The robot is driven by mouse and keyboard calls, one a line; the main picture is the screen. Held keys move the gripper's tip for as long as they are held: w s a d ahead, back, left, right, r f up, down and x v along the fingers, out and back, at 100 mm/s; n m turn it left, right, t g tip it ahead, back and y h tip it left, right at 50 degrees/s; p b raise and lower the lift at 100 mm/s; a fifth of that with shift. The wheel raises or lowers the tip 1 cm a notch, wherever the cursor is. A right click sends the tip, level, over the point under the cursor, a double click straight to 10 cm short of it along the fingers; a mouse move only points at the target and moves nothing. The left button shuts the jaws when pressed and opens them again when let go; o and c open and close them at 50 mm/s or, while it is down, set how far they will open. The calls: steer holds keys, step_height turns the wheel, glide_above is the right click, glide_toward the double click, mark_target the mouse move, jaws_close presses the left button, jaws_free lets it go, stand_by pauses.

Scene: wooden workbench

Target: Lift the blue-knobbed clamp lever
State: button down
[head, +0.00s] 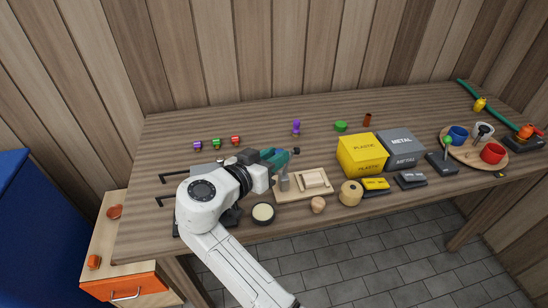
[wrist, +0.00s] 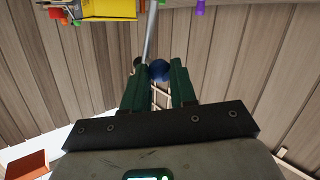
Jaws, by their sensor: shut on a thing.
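The blue knob (wrist: 159,71) of the clamp lever sits between the two dark green fingers of my gripper (wrist: 158,76) in the wrist view. A thin grey metal rod (wrist: 150,35) runs upward in that picture from beside the knob. In the head view my gripper (head: 277,158) is above the left end of a pale wooden board (head: 318,194), with its green fingers pointing right. The gripper and arm hide the blue knob there. The lever's base and how far the lever is raised cannot be told.
Right of the board stand a yellow plastic box (head: 362,155) and a grey metal box (head: 402,150). A round dark-rimmed dish (head: 263,213), a wooden ball (head: 318,204) and a twine roll (head: 350,194) lie near the front edge. A green-knobbed lever (head: 447,142) stands farther right.

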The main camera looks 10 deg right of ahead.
steer(key=c, duration=0.9)
jaws_free()
steer(key=shift+a, duration=0.1)
steer(key=v, duration=1)
steer(key=shift+s+a+b, duration=0.2)
steer(key=shift+s+b, duration=0.05)
steer(key=shift+b, duration=0.15)
steer(key=shift+a, duration=0.1)
